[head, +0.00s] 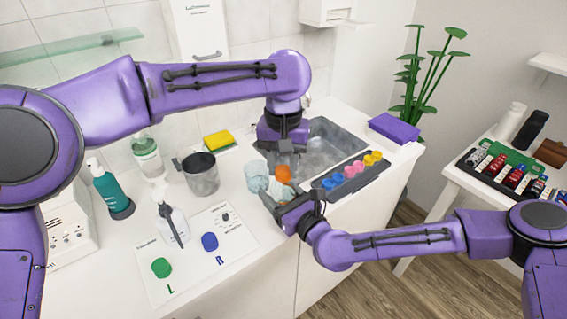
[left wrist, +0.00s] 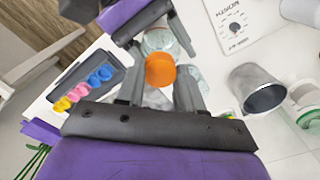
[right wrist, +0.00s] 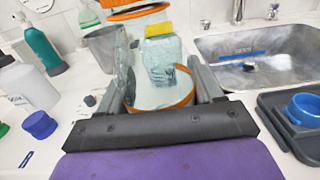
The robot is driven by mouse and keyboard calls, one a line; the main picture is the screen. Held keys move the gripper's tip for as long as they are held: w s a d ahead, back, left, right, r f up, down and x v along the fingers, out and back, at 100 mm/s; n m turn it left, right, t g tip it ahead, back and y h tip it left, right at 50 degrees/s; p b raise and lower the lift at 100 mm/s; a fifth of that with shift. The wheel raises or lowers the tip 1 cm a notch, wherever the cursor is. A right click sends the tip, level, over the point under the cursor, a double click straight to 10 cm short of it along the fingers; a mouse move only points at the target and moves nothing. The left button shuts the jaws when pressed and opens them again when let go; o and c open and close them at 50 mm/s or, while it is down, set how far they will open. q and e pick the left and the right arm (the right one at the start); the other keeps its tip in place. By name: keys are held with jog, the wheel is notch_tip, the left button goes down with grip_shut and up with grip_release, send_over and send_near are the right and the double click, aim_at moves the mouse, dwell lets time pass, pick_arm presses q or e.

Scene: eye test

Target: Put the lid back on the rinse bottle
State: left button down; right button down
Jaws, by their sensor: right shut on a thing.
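The orange lid (head: 283,173) is under my left gripper (head: 285,152). In the left wrist view the lid (left wrist: 160,71) sits between the closed-in fingers. In the right wrist view the lid (right wrist: 138,12) shows at the top edge, above and apart from the rinse bottle. The rinse bottle is clear, with an orange ring (right wrist: 162,106) in the right wrist view. It also shows in the left wrist view (left wrist: 158,40). My right gripper (head: 280,197) is shut on it from the right. The fingers hide part of the bottle in the head view.
A clear bluish vessel (head: 257,176) stands close by on the left. A grey cup (head: 201,175), a white bottle (head: 172,228) and a yellow sponge (head: 219,141) are further left. A tray of coloured cups (head: 330,195) and the sink (head: 335,140) lie to the right.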

pick_arm(q)
jog(key=m, duration=0.7)
jog(key=shift+m, duration=0.4)
jog(key=m, duration=1)
jog(key=c, duration=0.6)
grip_release()
jog(key=shift+c, duration=0.2)
notch_tip(320, 180, up, 12)
